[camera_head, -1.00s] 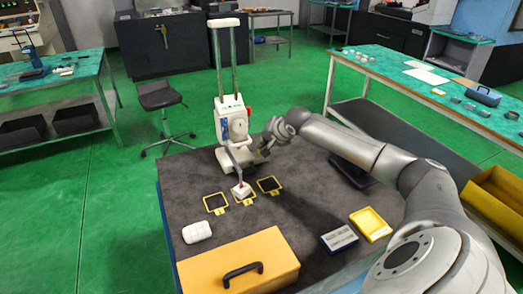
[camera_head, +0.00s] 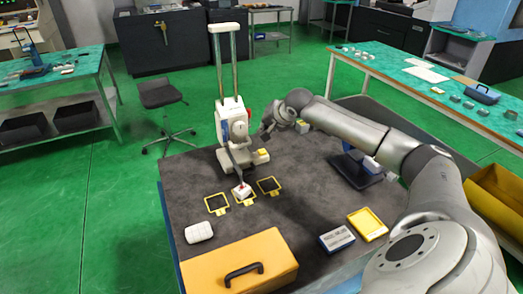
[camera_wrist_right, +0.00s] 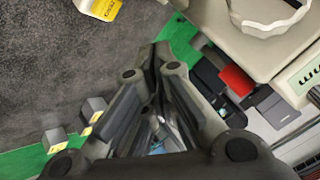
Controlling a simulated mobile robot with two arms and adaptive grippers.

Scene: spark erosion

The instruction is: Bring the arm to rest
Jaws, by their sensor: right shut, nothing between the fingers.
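My right arm (camera_head: 345,122) comes in from the right in the head view and reaches over the dark grey table top. My right gripper (camera_head: 266,133) is at its end, beside the column of the white machine (camera_head: 232,122). In the right wrist view the fingers of this gripper (camera_wrist_right: 160,55) meet at their tips with nothing between them. The white machine's pale body fills the upper right of that view. My left arm and left gripper do not show.
Yellow square frames (camera_head: 216,203) and a white block (camera_head: 241,190) lie before the machine. A yellow case (camera_head: 240,268), a white rounded item (camera_head: 198,232), a blue-grey box (camera_head: 337,239) and a yellow tray (camera_head: 367,224) are near the front. A dark stand (camera_head: 356,170) is under my arm.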

